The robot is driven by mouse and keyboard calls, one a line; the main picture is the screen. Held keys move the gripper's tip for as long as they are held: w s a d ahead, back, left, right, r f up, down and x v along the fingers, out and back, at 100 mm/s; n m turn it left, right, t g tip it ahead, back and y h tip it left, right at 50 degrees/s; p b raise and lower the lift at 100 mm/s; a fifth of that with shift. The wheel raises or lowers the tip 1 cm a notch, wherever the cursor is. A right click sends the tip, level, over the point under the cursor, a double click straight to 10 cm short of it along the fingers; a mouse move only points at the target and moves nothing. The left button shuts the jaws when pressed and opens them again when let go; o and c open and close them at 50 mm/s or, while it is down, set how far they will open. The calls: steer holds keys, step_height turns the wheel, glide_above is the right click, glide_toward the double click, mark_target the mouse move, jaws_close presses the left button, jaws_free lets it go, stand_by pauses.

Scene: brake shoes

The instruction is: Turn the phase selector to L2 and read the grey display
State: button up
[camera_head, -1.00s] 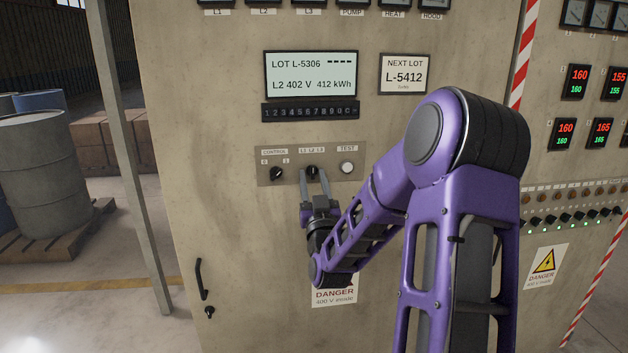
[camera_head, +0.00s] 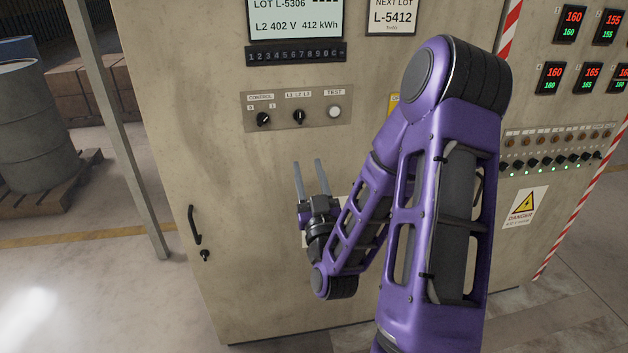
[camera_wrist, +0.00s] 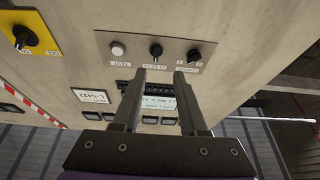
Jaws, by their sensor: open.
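The phase selector (camera_head: 299,117) is a black knob under the L1 L2 L3 label, in the middle of a grey plate on the cabinet; it also shows in the wrist view (camera_wrist: 156,51). Its pointer looks roughly upright, toward L2. The grey display (camera_head: 295,20) is cut by the top edge of the head view; it reads "LOT L-5306" and "L2 402 V 412 kWh". My gripper (camera_head: 308,162) is open and empty, below the plate and apart from the selector. Its two fingers also show in the wrist view (camera_wrist: 158,75).
The control knob (camera_head: 263,119) is left of the selector and the white test button (camera_head: 334,112) right. A keypad strip (camera_head: 296,55) lies under the display. A yellow plate with a black knob (camera_wrist: 28,35) shows in the wrist view. A door handle (camera_head: 194,225) juts out lower left.

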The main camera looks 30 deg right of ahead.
steer(key=shift+m+h, duration=0.3)
steer(key=shift+h, duration=0.1)
steer(key=shift+r+p+v, duration=0.2)
steer(key=shift+p+v, duration=0.95)
steer(key=shift+p, duration=0.75)
steer(key=shift+r+p+v, duration=0.2)
steer(key=shift+p+v, duration=1)
steer(key=shift+p, duration=0.65)
steer(key=shift+s, duration=0.2)
